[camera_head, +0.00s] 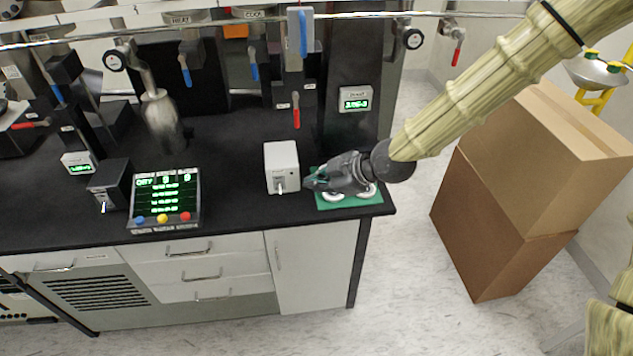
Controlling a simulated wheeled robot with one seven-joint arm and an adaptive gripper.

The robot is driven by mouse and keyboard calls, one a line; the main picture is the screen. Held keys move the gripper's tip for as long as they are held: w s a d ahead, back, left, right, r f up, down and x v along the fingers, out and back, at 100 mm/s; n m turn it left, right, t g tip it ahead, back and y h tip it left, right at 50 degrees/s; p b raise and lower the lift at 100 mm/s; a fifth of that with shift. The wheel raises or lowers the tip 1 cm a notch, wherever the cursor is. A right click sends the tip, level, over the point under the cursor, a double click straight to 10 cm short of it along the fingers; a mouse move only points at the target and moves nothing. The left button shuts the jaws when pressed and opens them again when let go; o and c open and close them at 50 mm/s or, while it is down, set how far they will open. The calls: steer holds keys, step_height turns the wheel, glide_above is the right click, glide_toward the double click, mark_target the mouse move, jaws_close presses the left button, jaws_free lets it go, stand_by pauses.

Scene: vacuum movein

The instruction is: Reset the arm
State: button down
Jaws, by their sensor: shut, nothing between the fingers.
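My arm (485,78) comes in from the upper right, wrapped in a pale yellow-green cover. It slants down to the left over the right end of the black bench. My gripper (311,183) is shut and empty, with its fingers pointing left. It is over or just in front of a green board (353,199) with pale round parts, and it hides part of that board. Its fingertips are close to the right side of a white box (282,167) with a small switch on its front. I cannot tell whether they touch it.
A display panel (165,198) with coloured buttons and a dark switch box (109,184) stand to the left on the bench (230,212). Valves and pipes, with a metal cylinder (161,122), rise behind. Stacked cardboard boxes (500,225) stand right of the bench. Floor shows between them.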

stand_by(0.3)
steer(key=s+d+f+m+g+h, duration=0.1)
steer(key=s+d+f+m+h, duration=0.15)
steer(key=s+f+m, duration=0.5)
steer(key=s+d+f+m+g+h, duration=0.15)
steer(key=s+d+f, duration=0.25)
steer(key=s+f, duration=0.75)
steer(key=s+d+f+m+g+h, duration=0.1)
steer(key=s+d+f+m+h, duration=0.1)
steer(key=s+d+f+m, duration=0.2)
steer(key=s+d+f+m+g+h, duration=0.1)
steer(key=s+d+f+m+g, duration=0.1)
steer(key=s+d+f+m, duration=0.2)
steer(key=s+d+f, duration=0.3)
steer(key=s+f, duration=0.3)
steer(key=s, duration=0.1)
steer(key=shift+s+h, duration=0.4)
